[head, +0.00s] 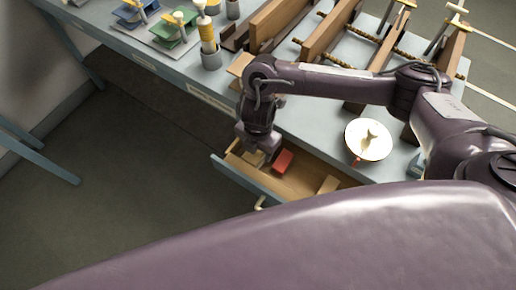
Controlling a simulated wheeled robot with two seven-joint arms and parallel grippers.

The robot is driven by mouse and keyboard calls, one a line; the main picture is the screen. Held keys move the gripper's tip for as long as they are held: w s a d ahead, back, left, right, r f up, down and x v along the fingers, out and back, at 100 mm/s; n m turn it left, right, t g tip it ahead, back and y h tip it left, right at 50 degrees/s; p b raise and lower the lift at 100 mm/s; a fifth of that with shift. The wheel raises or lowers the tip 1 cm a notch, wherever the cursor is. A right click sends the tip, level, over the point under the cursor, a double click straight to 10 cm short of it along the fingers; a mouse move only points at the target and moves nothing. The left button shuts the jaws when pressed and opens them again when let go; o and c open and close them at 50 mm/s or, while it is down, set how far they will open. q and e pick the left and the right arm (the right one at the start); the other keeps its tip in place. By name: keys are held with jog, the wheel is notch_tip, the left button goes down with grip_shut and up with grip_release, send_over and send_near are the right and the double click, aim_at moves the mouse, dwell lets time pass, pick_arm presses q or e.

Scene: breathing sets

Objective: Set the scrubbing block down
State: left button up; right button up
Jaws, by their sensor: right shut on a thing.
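My right gripper (257,148) points down over the open drawer (298,183) at the front of the workbench. It is shut on a small tan block (254,158), which I take to be the scrubbing block. The block is mostly hidden under the gripper, and I cannot tell whether it touches the drawer floor. A red block (283,161) lies in the drawer just right of the gripper. My left gripper is not in view.
A round white dish (368,140) stands on the bench (320,128) right of the drawer. Wooden clamp frames (330,32) fill the back. The drawer's right part has some free room.

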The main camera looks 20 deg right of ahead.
jog(key=o, duration=0.8)
jog(key=shift+f, duration=0.1)
notch_tip(320, 180, up, 11)
jog(key=p, duration=0.3)
jog(key=shift+r+p, duration=0.35)
jog(key=shift+r, duration=0.3)
